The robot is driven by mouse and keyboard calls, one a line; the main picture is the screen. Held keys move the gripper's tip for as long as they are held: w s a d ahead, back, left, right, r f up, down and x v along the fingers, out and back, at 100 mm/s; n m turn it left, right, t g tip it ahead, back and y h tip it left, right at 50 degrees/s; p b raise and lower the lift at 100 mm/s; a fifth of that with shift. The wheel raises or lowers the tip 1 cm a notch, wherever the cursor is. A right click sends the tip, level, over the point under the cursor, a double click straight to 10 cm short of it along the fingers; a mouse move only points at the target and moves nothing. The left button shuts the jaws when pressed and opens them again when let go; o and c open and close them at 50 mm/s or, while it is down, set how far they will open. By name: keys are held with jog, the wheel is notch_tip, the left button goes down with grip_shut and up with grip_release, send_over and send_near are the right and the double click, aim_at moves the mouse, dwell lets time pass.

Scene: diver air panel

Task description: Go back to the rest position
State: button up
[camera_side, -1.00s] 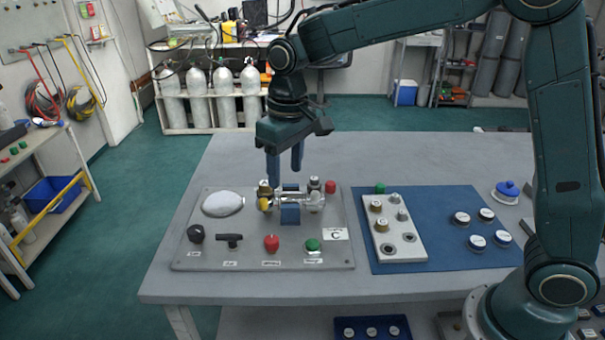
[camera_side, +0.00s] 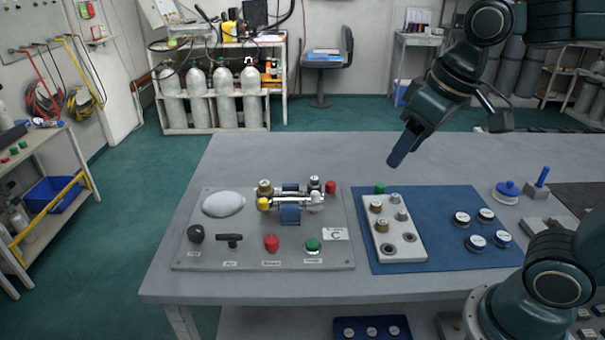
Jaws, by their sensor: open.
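My gripper (camera_side: 403,149) hangs in the air above the back edge of the blue mat, tilted down to the left. It holds nothing, and one finger largely hides the other from this side. The air panel (camera_side: 190,254), a grey plate, lies on the left half of the table. It carries a silver manifold with a yellow end (camera_side: 290,200), a white dome (camera_side: 223,204), a black knob (camera_side: 195,233), a black T-handle (camera_side: 230,240), a red knob (camera_side: 271,242) and a green knob (camera_side: 313,245).
The blue mat (camera_side: 455,255) bears a white fitting block (camera_side: 413,246) and several round labelled caps. A blue-handled stamp-like piece (camera_side: 507,190) and an upright blue post (camera_side: 542,177) stand at the right. The table's back middle (camera_side: 290,155) is clear.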

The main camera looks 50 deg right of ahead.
jog(key=s+d+f+t, duration=0.1)
jog(key=s+f, duration=0.1)
jog(key=s, duration=0.5)
jog(key=shift+s+d+m, duration=0.3)
jog(key=shift+d, duration=0.1)
jog(key=shift+f, duration=0.1)
dwell(0.5)
